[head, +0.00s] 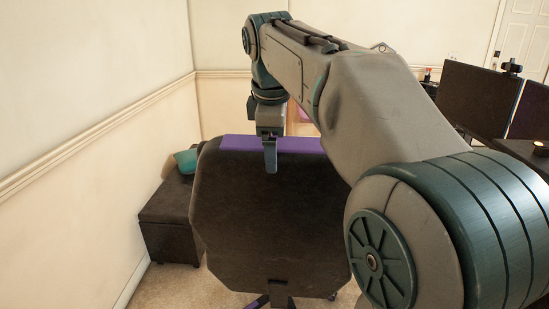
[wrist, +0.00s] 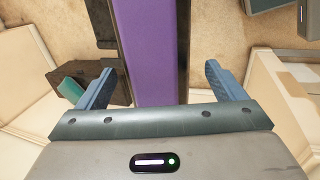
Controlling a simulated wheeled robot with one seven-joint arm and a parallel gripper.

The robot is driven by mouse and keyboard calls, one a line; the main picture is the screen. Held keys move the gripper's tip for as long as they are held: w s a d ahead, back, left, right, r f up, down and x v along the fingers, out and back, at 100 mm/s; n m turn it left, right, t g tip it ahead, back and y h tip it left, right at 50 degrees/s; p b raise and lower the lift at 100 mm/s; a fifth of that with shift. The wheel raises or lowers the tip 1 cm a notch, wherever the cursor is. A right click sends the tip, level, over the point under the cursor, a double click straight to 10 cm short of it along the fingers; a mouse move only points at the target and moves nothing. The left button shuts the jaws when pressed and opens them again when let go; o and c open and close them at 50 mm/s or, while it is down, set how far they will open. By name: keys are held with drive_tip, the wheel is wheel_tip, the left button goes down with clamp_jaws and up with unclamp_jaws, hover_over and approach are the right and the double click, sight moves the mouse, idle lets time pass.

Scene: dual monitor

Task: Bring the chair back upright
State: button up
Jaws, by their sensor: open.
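The chair (head: 265,215) stands in the middle of the head view, its dark backrest facing me and a purple band along its top edge. Part of its base shows at the bottom; I cannot tell how far the backrest tilts. My gripper (head: 270,160) points down at the backrest's top edge, one finger on the near side; the other is hidden. In the wrist view, my gripper (wrist: 160,78) is open, with a blue finger on each side of the chair's purple top (wrist: 155,50). Gaps show between fingers and chair.
A dark storage bench (head: 168,222) with a teal cushion (head: 186,161) stands left of the chair by the wall. Monitors (head: 478,98) stand on a desk at the right. Carpet is bare at lower left. My arm hides much of the right side.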

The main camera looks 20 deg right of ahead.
drive_tip(key=shift+x, duration=1.6)
